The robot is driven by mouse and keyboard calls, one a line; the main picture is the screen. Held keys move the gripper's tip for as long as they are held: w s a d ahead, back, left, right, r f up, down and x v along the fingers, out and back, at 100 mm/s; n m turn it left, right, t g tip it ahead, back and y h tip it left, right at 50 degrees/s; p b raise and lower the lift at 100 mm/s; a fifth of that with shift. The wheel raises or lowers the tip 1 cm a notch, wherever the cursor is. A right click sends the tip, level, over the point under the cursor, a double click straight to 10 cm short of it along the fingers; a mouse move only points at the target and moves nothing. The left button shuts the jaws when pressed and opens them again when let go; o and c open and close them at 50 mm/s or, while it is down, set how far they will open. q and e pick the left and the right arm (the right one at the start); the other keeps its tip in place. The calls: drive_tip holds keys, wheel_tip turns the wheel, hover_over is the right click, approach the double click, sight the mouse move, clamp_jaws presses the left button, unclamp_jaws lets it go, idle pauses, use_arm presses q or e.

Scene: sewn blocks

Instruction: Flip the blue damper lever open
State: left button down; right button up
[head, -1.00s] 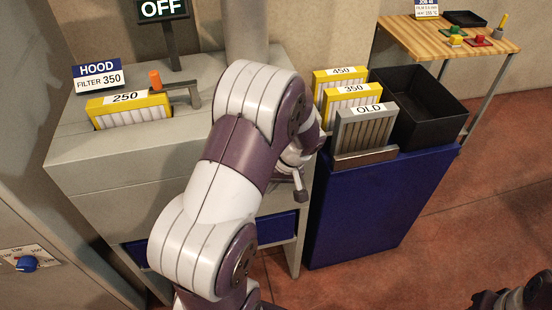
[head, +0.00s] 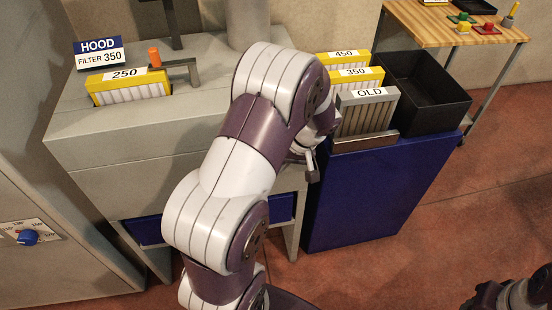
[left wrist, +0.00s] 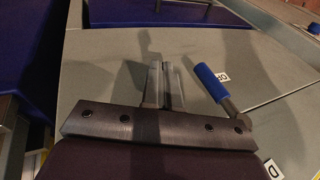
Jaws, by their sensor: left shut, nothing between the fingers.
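The blue damper lever (left wrist: 209,82) shows in the left wrist view as a blue grip on a grey metal arm, lying at a slant on a grey panel. A small white label with partly hidden lettering (left wrist: 222,77) is beside it. My left gripper (left wrist: 162,72) is shut and empty, to the left of the lever and apart from it in the picture. In the head view I make out only a small part of my left gripper (head: 311,167), beyond my arm, and I cannot pick out the lever. My right gripper is not clearly in view.
A grey hood unit holds a yellow 250 filter (head: 128,86) and an orange-tipped handle (head: 155,57). A blue cabinet (head: 370,195) to the right carries the 450, 350 and OLD filters and a black bin (head: 425,92). A blue dial (head: 28,237) is at far left.

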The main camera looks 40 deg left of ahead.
use_arm(q)
drive_tip(key=w+d+p, duration=0.2)
drive_tip(key=w+d, duration=0.4)
drive_tip(key=d, duration=0.2)
drive_tip(key=shift+w+d, duration=0.25)
use_arm(e)
drive_tip(key=shift+w+d+r, duration=0.1)
drive_tip(key=shift+d+r, duration=0.2)
drive_tip(key=shift+r, duration=0.6)
